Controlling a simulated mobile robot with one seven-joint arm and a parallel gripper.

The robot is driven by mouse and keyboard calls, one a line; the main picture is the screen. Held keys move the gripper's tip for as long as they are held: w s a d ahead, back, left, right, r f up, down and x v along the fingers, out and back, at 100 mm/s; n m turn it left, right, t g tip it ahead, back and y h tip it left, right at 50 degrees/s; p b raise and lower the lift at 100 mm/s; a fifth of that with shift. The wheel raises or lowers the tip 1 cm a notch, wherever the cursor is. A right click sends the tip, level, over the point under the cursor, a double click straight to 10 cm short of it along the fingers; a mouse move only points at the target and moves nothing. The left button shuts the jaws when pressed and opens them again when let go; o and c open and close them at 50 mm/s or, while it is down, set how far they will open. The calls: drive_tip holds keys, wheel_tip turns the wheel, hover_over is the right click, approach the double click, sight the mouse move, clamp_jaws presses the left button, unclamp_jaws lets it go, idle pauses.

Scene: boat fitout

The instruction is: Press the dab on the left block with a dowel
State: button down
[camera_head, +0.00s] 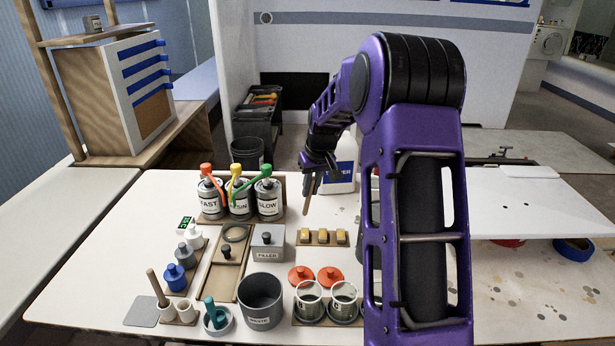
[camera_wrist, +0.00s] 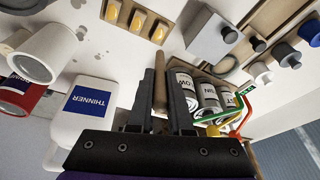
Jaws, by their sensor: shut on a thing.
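My gripper (camera_head: 314,178) is shut on a wooden dowel (camera_head: 308,198), which points down above the table, behind the row of blocks. The wrist view shows the dowel (camera_wrist: 159,82) between the two dark fingers (camera_wrist: 166,88). Three small blocks with yellow dabs sit in a wooden tray. The left block (camera_head: 304,236) is nearest the grey filler box; in the wrist view it is the block (camera_wrist: 160,32) closest to that box. The dowel is apart from the blocks.
A white thinner jug (camera_head: 343,165) stands close to my gripper. Three canisters with coloured levers (camera_head: 239,199) stand left. The filler box (camera_head: 267,245) is beside the blocks. Red lids (camera_head: 330,276), clear cups (camera_head: 343,296) and a waste bin (camera_head: 261,300) are in front. Another dowel (camera_head: 157,286) stands front left.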

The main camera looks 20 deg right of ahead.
drive_tip(key=shift+w+f, duration=0.1)
drive_tip(key=shift+w, duration=0.15)
drive_tip(key=shift+s+f+b, duration=0.1)
drive_tip(key=shift+f+b, duration=2)
drive_tip(key=shift+f, duration=0.75)
drive_tip(key=shift+f+b, duration=0.4)
drive_tip(key=shift+f, duration=0.3)
drive_tip(key=shift+r, duration=0.1)
